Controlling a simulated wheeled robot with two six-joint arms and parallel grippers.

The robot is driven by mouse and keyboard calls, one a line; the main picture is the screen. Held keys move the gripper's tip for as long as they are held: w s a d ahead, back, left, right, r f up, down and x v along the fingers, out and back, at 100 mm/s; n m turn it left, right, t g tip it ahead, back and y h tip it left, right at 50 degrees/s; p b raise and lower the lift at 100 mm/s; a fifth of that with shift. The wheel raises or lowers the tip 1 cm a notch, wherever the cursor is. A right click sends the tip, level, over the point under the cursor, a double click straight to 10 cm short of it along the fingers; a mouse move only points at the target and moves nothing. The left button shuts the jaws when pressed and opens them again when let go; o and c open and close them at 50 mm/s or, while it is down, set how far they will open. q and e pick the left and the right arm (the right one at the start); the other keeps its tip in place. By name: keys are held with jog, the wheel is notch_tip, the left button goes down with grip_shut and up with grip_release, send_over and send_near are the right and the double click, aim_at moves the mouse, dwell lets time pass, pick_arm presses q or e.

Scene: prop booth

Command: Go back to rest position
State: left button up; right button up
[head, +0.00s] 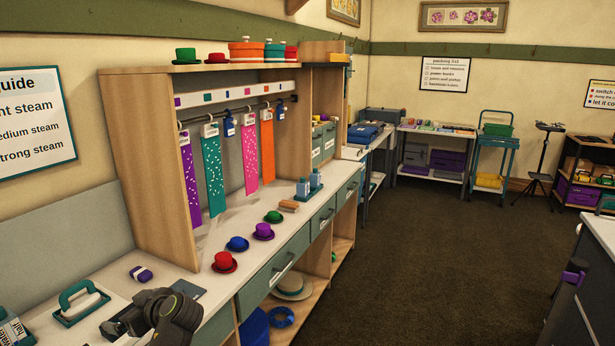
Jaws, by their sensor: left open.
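My left gripper (118,326) shows at the bottom left of the head view, low over the near end of the white counter (205,240). Its jaws are open and point left, and I see nothing between them. A teal-handled tool (80,301) lies on the counter just left of it, apart from the jaws as far as I can tell. My right gripper is not in view.
Red (224,262), blue (237,243), purple (263,231) and green (274,216) small hats line the counter. A purple block (141,273) lies near the gripper. A wooden rack (146,160) stands behind. The dark carpet (420,250) is clear.

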pick_arm(q)
jog(key=s+d+f+m+g+h, duration=0.1)
jog(key=s+f+m+h, duration=0.3)
jog(key=f, duration=0.8)
jog(key=s+d+f+m, duration=0.2)
jog(key=s+f, duration=0.5)
jog(key=f, duration=0.4)
jog(key=s+d+f+m+g+h, duration=0.1)
jog(key=s+f+m+h, duration=0.3)
jog(key=f, duration=0.8)
jog(key=s+d+f+m+g+h, duration=0.1)
jog(key=s+d+f, duration=0.1)
jog(key=s+f, duration=0.7)
jog(key=s+d+f+m+g+h, duration=0.15)
jog(key=s+f, duration=0.35)
jog(key=s, duration=0.7)
jog(key=s+d+f, duration=0.1)
jog(key=s+f, duration=0.1)
jog(key=s, duration=0.8)
jog(key=s+d+f, duration=0.2)
jog(key=s+f, duration=0.1)
jog(key=s, duration=0.7)
jog(key=shift+s+h, duration=0.35)
jog(key=shift+s, duration=0.05)
jog(key=shift+c, duration=0.4)
